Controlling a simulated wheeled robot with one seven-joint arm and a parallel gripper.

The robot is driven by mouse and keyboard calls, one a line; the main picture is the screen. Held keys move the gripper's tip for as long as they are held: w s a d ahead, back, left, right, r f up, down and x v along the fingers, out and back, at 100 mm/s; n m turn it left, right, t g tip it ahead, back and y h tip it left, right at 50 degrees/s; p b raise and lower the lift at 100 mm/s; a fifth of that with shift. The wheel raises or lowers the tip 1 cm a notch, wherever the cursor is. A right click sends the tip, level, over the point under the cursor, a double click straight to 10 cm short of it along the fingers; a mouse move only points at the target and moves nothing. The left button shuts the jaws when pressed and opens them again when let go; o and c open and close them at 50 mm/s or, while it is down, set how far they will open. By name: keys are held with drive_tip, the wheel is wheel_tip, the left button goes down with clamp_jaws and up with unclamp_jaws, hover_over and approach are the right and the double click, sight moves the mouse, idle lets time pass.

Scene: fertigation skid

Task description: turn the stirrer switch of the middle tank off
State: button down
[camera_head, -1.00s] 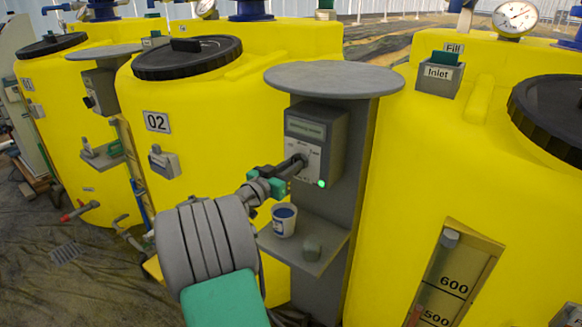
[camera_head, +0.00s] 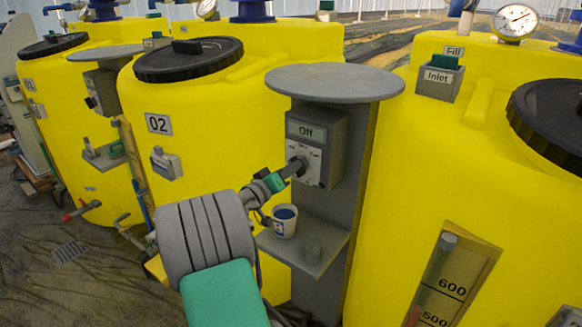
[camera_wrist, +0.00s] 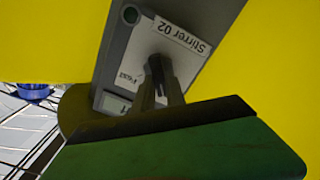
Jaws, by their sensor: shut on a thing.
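The stirrer box (camera_head: 330,140) is a grey box on a post beside the yellow tank marked 02 (camera_head: 158,124). Its display (camera_head: 306,132) reads "Off". The wrist view shows its label "Stirrer 02" (camera_wrist: 181,35) upside down and a dark, unlit lamp (camera_wrist: 130,15). My gripper (camera_head: 299,165) reaches the box front from the lower left and is shut on the switch knob (camera_wrist: 155,64). The fingers hide most of the knob, so I cannot tell where its pointer stands.
A round grey cover (camera_head: 335,82) juts out above the box. A third yellow tank (camera_head: 420,190) stands close on the right.

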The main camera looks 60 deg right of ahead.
drive_tip(key=shift+n, duration=0.6)
drive_tip(key=c, duration=1.4)
unclamp_jaws()
drive_tip(key=shift+o, duration=0.2)
drive_tip(key=w+a, duration=0.1)
drive_tip(key=a, duration=0.6)
drive_tip(key=shift+w+a, duration=0.15)
drive_tip(key=shift+a, duration=0.2)
